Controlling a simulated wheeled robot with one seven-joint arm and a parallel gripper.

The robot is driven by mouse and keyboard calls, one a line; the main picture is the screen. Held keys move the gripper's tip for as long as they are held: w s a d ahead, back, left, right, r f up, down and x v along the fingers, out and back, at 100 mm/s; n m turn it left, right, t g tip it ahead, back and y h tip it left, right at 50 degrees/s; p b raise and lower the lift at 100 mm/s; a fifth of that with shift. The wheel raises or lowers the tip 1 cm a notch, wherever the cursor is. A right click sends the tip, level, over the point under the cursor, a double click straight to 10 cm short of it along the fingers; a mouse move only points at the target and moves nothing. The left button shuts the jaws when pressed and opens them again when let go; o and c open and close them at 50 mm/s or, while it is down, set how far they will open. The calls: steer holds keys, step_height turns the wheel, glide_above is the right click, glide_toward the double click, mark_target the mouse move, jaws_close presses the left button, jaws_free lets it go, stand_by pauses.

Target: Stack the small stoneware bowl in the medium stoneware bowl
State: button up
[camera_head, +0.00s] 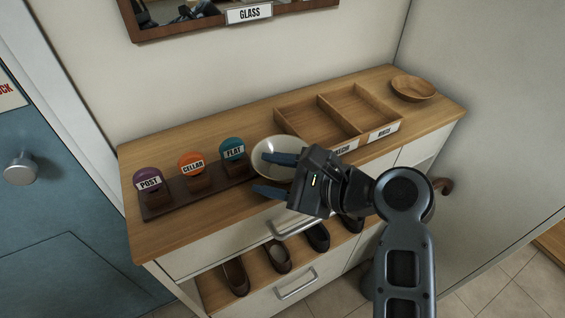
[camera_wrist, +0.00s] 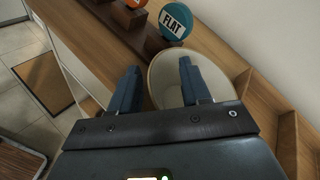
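One pale cream stoneware bowl (camera_head: 268,146) stands upright on the cabinet top, right of the FLAT tag; it also shows in the wrist view (camera_wrist: 222,63). I see only one stoneware bowl outline and cannot tell whether it is the small or the medium one, or whether another is nested in it. My gripper (camera_head: 261,174) is open, its two blue fingers apart. One finger overlaps the bowl's inside, the other lies outside its near rim. In the wrist view my gripper (camera_wrist: 158,68) straddles the bowl's left edge. Contact cannot be made out.
A dark rack (camera_head: 157,210) with POST, CELLAR and FLAT tags stands left of the bowl. A divided wooden tray (camera_head: 318,101) stands to its right, with a wooden bowl (camera_head: 413,89) beyond. A GLASS-labelled mirror hangs above. Shoes sit on a shelf below.

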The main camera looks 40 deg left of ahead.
jaws_close()
stand_by(0.5)
